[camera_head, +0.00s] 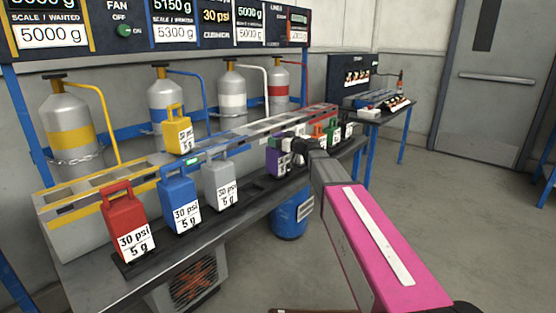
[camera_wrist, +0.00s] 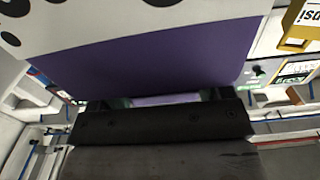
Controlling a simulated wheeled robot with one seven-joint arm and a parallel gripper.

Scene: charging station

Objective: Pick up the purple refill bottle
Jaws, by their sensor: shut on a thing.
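The purple refill bottle (camera_head: 284,163) is at the dark front rack, right of the grey bottle, with its white label facing out. My gripper (camera_head: 295,143) is at its top, and my own wrist partly hides the bottle. In the wrist view the purple bottle (camera_wrist: 165,65) fills the upper middle, and my gripper (camera_wrist: 165,100) is shut on its handle. The handle shows as a purple strip between the fingers. I cannot tell whether the bottle's base touches the rack.
Red (camera_head: 124,226), blue (camera_head: 179,198) and grey (camera_head: 220,182) bottles stand on the rack to the left. A yellow bottle (camera_head: 178,135) stands higher behind them. Orange (camera_head: 319,134) and green (camera_head: 333,132) bottles are close behind my gripper. Floor at right is clear.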

